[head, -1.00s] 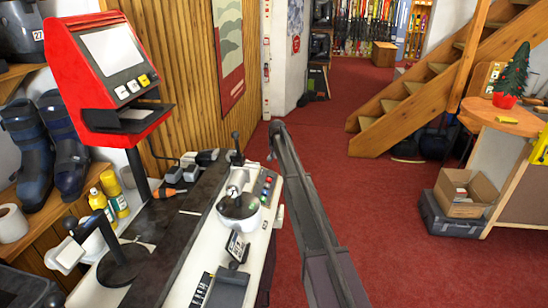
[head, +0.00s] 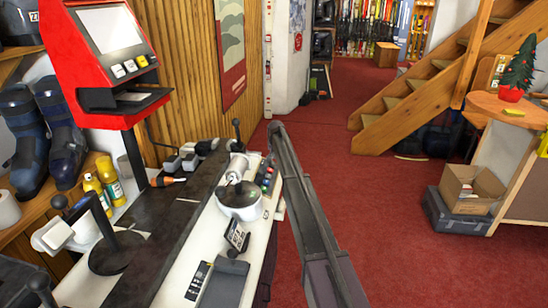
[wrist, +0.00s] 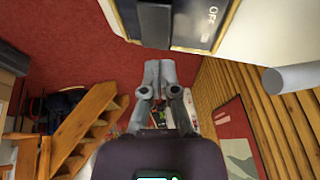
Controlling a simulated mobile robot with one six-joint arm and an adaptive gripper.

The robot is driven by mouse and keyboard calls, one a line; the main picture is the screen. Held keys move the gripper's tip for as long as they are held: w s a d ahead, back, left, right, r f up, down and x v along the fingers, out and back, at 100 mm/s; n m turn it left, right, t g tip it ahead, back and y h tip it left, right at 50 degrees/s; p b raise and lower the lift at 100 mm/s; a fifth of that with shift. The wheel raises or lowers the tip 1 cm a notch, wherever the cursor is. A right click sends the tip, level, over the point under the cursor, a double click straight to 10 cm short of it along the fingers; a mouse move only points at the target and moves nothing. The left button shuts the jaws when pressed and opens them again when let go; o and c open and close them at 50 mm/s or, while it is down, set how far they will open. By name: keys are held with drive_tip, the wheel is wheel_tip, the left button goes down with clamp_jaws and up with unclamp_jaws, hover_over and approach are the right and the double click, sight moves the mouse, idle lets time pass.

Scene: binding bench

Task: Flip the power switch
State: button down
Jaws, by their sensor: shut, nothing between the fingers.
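A dark plate (wrist: 206,22) with the word OFF sits on a white body at the top of the wrist view. It looks like the power switch's plate, but it is cut off by the picture's top edge. The switch's lever and position cannot be made out. My gripper (wrist: 160,70) is in the middle of the wrist view, shut and empty. Its fingertips appear below the plate, apart from it in the picture. In the head view, a small black plate with white marks (head: 197,280) lies at the bench's front; I cannot tell if it is the same plate.
The white bench top (head: 170,285) carries a round device (head: 240,200) with coloured buttons beside it. A red screen unit (head: 95,50) stands on the left. A grey cylinder (wrist: 295,77) juts in at the right of the wrist view. Red floor (head: 375,230) is open to the right.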

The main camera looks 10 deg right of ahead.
drive_tip(key=shift+w+a+f+b, duration=0.2)
drive_tip(key=shift+f+b, duration=0.2)
drive_tip(key=shift+f, duration=0.2)
drive_tip(key=shift+w+f+b, duration=0.3)
drive_tip(key=shift+f+b, duration=0.2)
drive_tip(key=shift+b, duration=0.05)
drive_tip(key=shift+r, duration=0.15)
drive_tip(key=shift+s, duration=0.2)
drive_tip(key=shift+s+a+r+p, duration=0.2)
drive_tip(key=shift+s+p, duration=0.2)
drive_tip(key=shift+s, duration=0.15)
drive_tip(key=shift+r, duration=0.15)
